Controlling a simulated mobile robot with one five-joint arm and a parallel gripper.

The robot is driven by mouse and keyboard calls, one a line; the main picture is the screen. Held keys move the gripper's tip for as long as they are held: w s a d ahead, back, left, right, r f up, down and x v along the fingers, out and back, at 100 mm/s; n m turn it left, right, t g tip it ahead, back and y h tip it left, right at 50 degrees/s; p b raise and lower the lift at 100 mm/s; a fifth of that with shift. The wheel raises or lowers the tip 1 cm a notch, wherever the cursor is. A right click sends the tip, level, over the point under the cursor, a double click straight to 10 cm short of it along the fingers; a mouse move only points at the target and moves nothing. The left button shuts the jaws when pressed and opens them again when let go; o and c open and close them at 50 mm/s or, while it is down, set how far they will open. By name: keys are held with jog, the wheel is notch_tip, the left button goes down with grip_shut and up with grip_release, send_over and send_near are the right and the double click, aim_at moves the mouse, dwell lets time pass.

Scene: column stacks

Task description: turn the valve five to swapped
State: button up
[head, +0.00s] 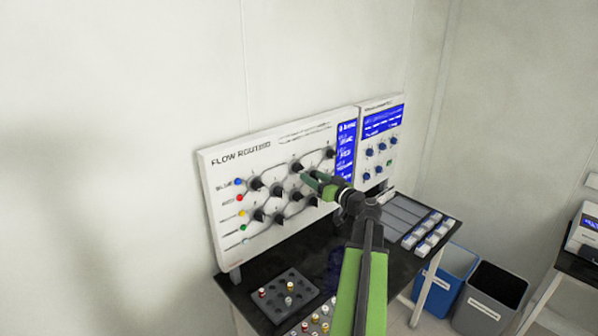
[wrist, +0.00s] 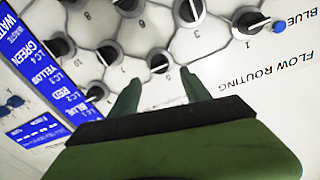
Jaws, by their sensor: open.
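The white flow routing panel (head: 225,205) stands against the wall with rows of black valve knobs joined by grey lines. In the wrist view the panel (wrist: 285,95) is upside down. A black knob (wrist: 160,60), with a small label that looks like a 5, sits just beyond and between my fingertips. Its white pointer mark shows, but I cannot read its setting surely. My gripper (head: 311,179) is green, open and empty, in front of the upper knobs; its two fingers also show in the wrist view (wrist: 160,82). I see no contact with the knob.
Neighbouring knobs (wrist: 190,12) and (wrist: 107,54) lie close around the fingers. A blue screen strip (head: 346,150) edges the panel. A second panel (head: 366,115) stands to its right. The black table (head: 262,268) below holds a grey rack (head: 275,310) and white blocks.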

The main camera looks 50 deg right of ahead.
aim_at(302, 170)
jog(key=w, duration=0.5)
jog(key=w+d, duration=0.1)
jog(key=w, duration=0.1)
jog(key=shift+w, duration=0.25)
